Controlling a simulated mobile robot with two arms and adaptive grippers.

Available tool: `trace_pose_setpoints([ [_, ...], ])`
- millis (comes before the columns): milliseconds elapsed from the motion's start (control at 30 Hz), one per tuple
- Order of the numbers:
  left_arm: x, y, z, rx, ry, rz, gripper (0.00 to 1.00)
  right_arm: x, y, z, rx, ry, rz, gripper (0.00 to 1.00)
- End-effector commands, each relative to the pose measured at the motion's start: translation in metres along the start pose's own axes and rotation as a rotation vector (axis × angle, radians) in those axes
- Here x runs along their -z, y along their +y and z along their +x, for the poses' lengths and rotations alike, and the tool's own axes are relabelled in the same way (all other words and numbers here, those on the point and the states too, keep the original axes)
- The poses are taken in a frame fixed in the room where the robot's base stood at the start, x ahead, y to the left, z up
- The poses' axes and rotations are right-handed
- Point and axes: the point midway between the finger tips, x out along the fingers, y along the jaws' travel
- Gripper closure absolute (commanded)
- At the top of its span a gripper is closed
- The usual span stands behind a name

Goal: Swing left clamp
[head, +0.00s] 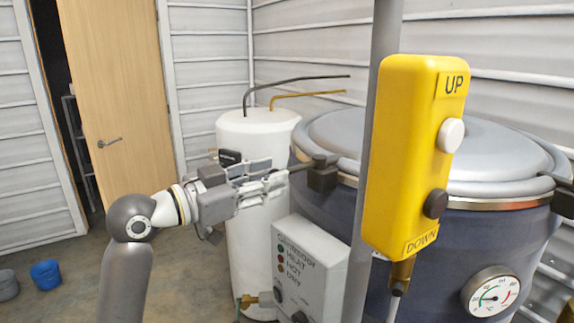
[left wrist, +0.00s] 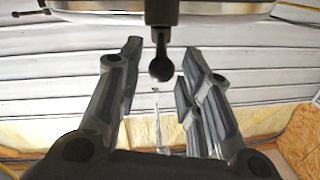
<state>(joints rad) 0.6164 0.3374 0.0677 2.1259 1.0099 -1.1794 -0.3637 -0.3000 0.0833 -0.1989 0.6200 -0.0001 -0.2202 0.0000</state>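The left clamp (head: 322,177) is a dark block with a bar on the left side of the rim of the big hopper (head: 330,215). Its dark handle with a ball end (left wrist: 161,68) hangs between my left gripper's fingers in the left wrist view. My left gripper (head: 276,179) is at the handle's end, left of the clamp. Its fingers (left wrist: 160,88) are spread, with gaps on both sides of the ball. The grey domed lid (head: 335,135) lies on the hopper. My right gripper is not in view.
A yellow UP/DOWN control box (head: 410,150) on a grey pole (head: 371,150) stands in front of the hopper. A white tank (head: 245,245) and a grey panel box (head: 308,262) are close to my left gripper. Another clamp (head: 563,198) is at the right rim.

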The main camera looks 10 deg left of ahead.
Motion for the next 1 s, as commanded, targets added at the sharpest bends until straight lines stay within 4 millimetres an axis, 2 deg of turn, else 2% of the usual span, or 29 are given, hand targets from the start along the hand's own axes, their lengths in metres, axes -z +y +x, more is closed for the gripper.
trace_pose_setpoints([
  [100,0.003,0.0,0.022,-0.002,0.001,-0.005,0.66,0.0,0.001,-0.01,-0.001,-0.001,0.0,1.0],
  [300,0.001,-0.001,0.045,0.0,0.001,-0.003,0.66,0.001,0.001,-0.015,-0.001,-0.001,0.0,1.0],
  [667,-0.001,-0.001,0.051,0.002,0.0,0.0,0.66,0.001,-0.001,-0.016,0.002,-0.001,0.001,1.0],
  [933,-0.001,-0.001,0.05,0.001,-0.001,-0.001,1.0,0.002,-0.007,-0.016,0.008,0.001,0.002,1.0],
  [1000,-0.001,-0.001,0.05,0.002,-0.001,-0.001,1.0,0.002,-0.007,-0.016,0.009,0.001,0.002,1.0],
])
